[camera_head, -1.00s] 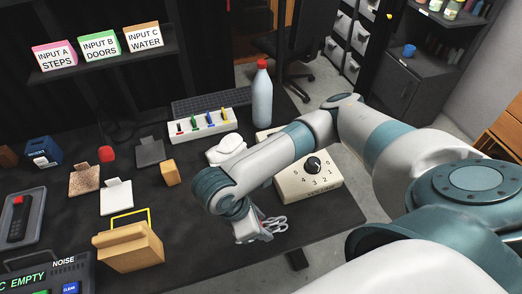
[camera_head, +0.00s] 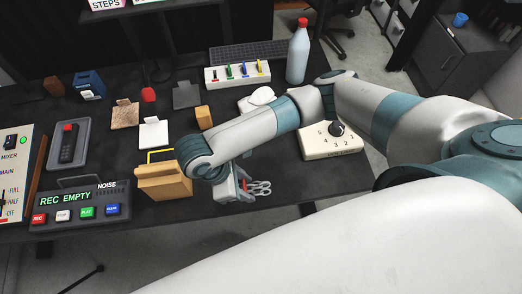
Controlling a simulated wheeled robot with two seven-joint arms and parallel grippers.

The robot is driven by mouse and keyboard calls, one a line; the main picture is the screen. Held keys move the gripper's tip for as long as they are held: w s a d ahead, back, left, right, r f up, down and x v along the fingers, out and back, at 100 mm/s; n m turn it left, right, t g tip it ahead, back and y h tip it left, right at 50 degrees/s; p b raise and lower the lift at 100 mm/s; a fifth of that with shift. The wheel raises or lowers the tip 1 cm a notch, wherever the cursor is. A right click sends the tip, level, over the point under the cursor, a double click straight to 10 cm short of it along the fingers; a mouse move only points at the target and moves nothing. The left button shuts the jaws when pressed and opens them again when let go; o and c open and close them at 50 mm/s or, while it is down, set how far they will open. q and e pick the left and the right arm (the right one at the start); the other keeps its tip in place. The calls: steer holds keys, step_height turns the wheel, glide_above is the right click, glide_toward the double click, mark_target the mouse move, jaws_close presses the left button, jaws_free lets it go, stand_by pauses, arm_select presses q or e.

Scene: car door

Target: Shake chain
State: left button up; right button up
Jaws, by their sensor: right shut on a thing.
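The silver chain (camera_head: 262,188) shows as a small bundle of pale metal links near the table's front edge. My right gripper (camera_head: 238,190) is at its left side and shut on it. The fingertips are partly hidden by my wrist and small in the head view, so the exact grip on the links is unclear. A tan wooden box (camera_head: 165,184) with a yellow frame stands just left of my right gripper. My left gripper is not in view.
A dial box (camera_head: 330,147) stands to the right, with a bottle (camera_head: 298,52) behind. A recorder panel (camera_head: 85,208) and a tray with a handset (camera_head: 68,143) are at the left. Some dark table is bare in front of the small cards.

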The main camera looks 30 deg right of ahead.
steer(key=w+a+r+p, duration=0.1)
steer(key=a+p, duration=0.1)
steer(key=a, duration=0.8)
steer(key=w+a+r+p, duration=0.1)
steer(key=a+r+p, duration=0.1)
steer(key=a, duration=0.9)
steer(key=shift+r+p, duration=0.3)
steer(key=shift+p, duration=0.5)
steer(key=shift+a, duration=0.1)
steer(key=a, duration=0.1)
steer(key=s+a, duration=0.1)
steer(key=a, duration=0.2)
steer(key=shift+s+a+b, duration=0.25)
steer(key=shift+a+b, duration=0.1)
